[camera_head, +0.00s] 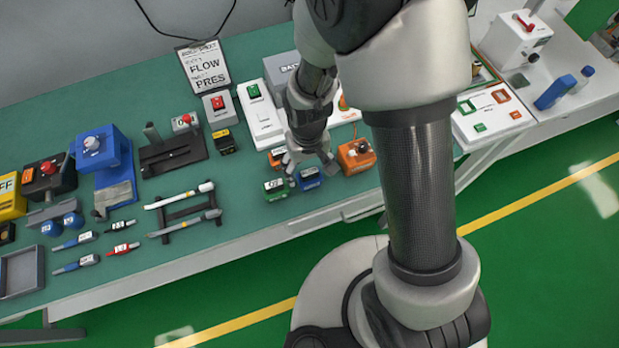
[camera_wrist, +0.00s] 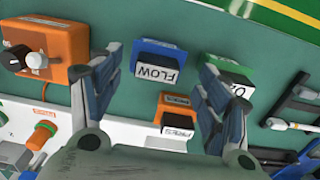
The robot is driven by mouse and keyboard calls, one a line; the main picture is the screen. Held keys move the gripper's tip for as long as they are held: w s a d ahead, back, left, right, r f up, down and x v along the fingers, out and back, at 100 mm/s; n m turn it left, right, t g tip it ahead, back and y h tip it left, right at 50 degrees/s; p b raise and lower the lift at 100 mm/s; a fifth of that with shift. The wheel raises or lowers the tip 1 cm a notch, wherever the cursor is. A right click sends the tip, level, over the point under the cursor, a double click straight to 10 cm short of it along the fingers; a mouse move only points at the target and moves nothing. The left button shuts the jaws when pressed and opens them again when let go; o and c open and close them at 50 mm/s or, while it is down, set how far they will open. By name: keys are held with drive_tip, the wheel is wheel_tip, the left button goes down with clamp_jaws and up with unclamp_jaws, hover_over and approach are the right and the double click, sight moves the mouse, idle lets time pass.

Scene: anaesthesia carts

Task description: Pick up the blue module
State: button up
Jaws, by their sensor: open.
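The blue module (camera_head: 310,183) sits on the green bench top near its front edge. In the wrist view my gripper (camera_wrist: 157,78) is open and empty, with one finger on each side of the blue module's line and the module between and beyond the fingertips. I cannot tell the exact height of the fingertips above the bench.
A green module (camera_head: 276,189) stands close on the left, partly behind my right-hand finger in the wrist view. An orange module (camera_wrist: 174,104) lies nearer the palm. An orange box with knobs (camera_head: 357,156) stands to the right. The bench's front edge is close.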

sight(310, 179)
drive_tip(key=shift+d+f+b, duration=0.2)
drive_tip(key=shift+f+b, duration=0.8)
drive_tip(key=shift+f, duration=2.15)
drive_tip(key=shift+r, duration=0.1)
drive_tip(key=c, duration=0.9)
drive_tip(key=shift+r, duration=0.1)
drive_tip(key=shift+c, duration=0.2)
